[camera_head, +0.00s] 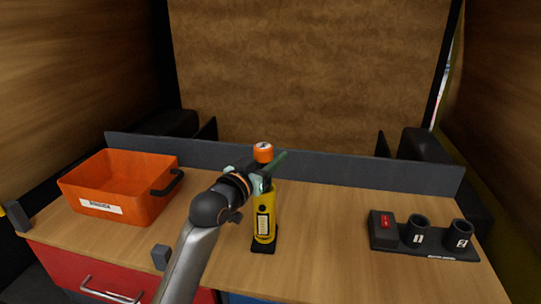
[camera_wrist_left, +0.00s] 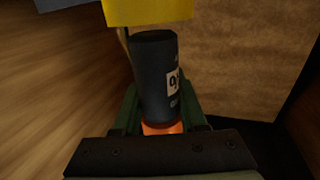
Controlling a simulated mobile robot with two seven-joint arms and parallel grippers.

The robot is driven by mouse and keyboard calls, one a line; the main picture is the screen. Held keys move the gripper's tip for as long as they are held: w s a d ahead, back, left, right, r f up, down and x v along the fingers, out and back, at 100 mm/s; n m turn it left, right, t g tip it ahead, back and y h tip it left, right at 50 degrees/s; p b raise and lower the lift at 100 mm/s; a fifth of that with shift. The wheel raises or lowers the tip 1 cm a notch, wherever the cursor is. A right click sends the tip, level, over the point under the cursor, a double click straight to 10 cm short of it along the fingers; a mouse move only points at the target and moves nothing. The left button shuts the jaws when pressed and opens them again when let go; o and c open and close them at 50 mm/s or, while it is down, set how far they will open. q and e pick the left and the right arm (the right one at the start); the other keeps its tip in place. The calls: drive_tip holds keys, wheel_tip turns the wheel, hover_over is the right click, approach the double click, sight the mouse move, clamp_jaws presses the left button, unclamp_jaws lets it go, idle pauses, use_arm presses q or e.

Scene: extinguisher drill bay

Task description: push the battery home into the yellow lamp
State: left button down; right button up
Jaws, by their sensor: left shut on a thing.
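The yellow lamp (camera_head: 264,222) stands upright on a small black base on the bench, in the middle of the head view. My left gripper (camera_head: 262,181) is above the lamp and shut on the battery, whose orange end (camera_head: 263,153) points up out of the jaws. In the left wrist view the battery (camera_wrist_left: 157,75) is a dark cylinder with a white label, held between the fingers (camera_wrist_left: 160,112). Its free end faces the yellow lamp (camera_wrist_left: 147,11) and its end face shows, so it looks outside the lamp. My right gripper is out of view.
An orange bin (camera_head: 118,190) with a dark handle stands at the left. A black holder (camera_head: 425,240) with a red switch and two cups numbered 1 and 2 stands at the right. A small grey block (camera_head: 161,256) is near the front edge. The bench between lamp and holder is clear.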

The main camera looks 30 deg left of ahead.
use_arm(q)
drive_tip(key=shift+f+b, duration=1.2)
drive_tip(key=shift+f, duration=1.8)
idle(0.3)
drive_tip(key=shift+r+p, duration=0.3)
drive_tip(key=shift+p, duration=0.3)
idle(0.4)
drive_tip(key=shift+p, duration=0.3)
drive_tip(key=shift+f, duration=0.2)
idle(0.4)
drive_tip(key=shift+f, duration=0.1)
